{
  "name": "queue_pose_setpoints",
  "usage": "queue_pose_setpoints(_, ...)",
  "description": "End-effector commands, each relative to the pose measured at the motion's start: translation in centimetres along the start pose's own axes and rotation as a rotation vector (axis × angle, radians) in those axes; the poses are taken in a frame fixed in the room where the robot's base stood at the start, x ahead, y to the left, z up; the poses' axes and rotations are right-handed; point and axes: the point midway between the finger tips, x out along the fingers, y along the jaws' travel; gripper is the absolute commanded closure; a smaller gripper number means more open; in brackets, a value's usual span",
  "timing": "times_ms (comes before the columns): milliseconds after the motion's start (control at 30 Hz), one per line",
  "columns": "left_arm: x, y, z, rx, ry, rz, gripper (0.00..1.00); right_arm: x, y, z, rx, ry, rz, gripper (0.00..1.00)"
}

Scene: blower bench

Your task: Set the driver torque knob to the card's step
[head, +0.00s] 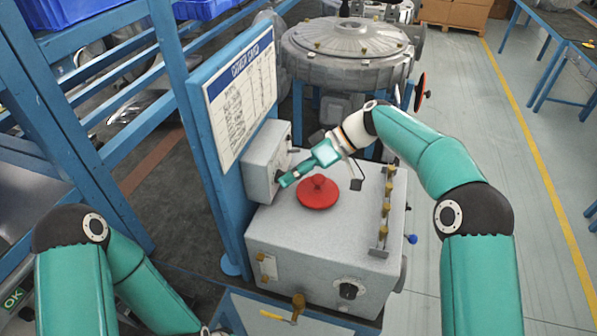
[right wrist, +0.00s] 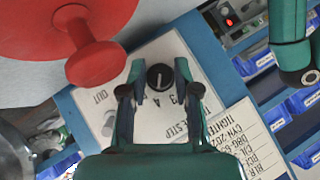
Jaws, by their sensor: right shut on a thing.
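The torque knob (right wrist: 160,77) is a small round black knob with a pale pointer line, on a white dial plate (right wrist: 178,52) with printed numbers and the word STEP, seen turned in the right wrist view. My right gripper (right wrist: 160,82) is shut on it, one finger on each side. In the head view my right gripper (head: 284,181) reaches the front of the grey driver box (head: 267,150) and hides the knob. A card (right wrist: 245,130) with printed lines shows beside the dial; its step value is too small to read surely.
A red round-handled lid (head: 318,194) sits close under the right gripper on the grey bench box (head: 300,240). A row of brass pegs (head: 386,210) stands at its right. A large grey housing (head: 345,50) stands behind. A blue post and printed board (head: 240,95) flank the driver box.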

Motion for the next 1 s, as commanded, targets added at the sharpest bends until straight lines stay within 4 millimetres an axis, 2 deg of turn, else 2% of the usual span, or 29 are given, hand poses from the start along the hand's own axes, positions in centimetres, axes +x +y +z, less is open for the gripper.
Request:
queue_pose_setpoints(33,-0.06,0.02,0.01,0.000,0.000,0.000,0.60,0.68,-0.32,-0.13,0.003,-0.002,-0.017,1.00)
queue_pose_setpoints(433,-0.05,0.02,0.00,0.000,0.000,0.000,0.60,0.76,-0.27,-0.05,0.008,-0.003,-0.020,1.00)
queue_pose_setpoints(467,-0.05,0.02,0.00,0.000,0.000,0.000,0.60,0.77,-0.27,-0.05,0.007,-0.003,-0.020,0.64)
queue_pose_setpoints(600,-0.05,0.01,0.00,0.000,0.000,0.000,0.60,0.61,-0.23,-0.07,0.006,-0.002,-0.017,0.41)
queue_pose_setpoints(1000,-0.13,0.04,-0.01,0.000,0.000,0.000,0.60,-0.13,-0.06,-0.08,0.006,0.000,-0.009,0.41)
